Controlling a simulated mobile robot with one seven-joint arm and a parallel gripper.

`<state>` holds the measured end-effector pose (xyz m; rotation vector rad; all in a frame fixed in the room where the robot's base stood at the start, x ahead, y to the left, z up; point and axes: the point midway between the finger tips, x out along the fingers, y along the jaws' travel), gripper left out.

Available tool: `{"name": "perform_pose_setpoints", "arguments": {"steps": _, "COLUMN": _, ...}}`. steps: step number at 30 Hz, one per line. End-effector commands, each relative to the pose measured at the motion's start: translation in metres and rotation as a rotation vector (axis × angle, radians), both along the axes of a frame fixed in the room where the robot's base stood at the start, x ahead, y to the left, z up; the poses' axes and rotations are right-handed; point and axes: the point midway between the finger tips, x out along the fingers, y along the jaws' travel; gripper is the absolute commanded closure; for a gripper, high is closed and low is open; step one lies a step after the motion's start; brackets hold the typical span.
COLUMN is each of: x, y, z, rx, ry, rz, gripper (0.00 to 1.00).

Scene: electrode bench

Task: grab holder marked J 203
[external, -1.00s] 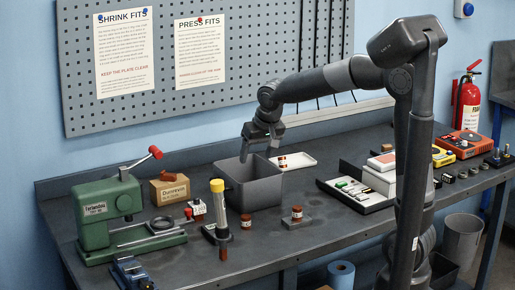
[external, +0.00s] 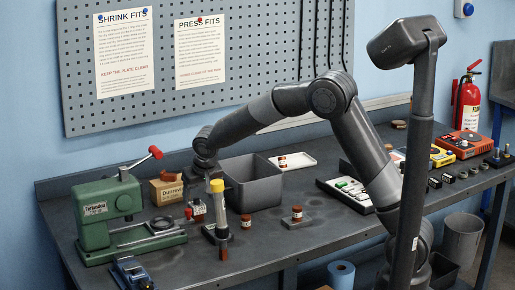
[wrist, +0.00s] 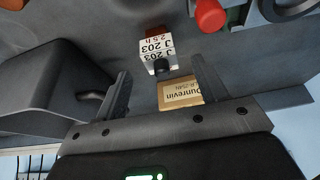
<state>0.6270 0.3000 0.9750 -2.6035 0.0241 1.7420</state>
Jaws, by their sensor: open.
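The holder marked J 203 (wrist: 156,48) is a small white block with black print, also reading 2.5 h, and a dark knob on the side toward my gripper. In the external view the holder (external: 197,211) stands on the bench between the cardboard box and the yellow-capped tube. My gripper (wrist: 160,67) is open and empty, its two fingers spread either side of the holder's line in the wrist view. In the external view my gripper (external: 204,172) is above and behind the holder, apart from it; its fingertips are partly hidden.
A grey bin (external: 255,190) stands right of my gripper and fills the wrist view's left (wrist: 50,65). The Dunrevin box (external: 166,195) is close by on the left. A yellow-capped tube (external: 217,200) stands in front. A green press (external: 105,220) with a red-knobbed lever is farther left.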

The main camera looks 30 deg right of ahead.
Motion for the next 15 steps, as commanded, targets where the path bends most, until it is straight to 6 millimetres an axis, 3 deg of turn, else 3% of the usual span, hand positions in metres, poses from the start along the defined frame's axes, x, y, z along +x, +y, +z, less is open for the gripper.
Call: {"name": "perform_pose_setpoints", "arguments": {"steps": 15, "x": 0.021, "y": 0.000, "z": -0.051, "rx": 0.001, "ry": 0.000, "rz": 0.001, "gripper": 0.35}}
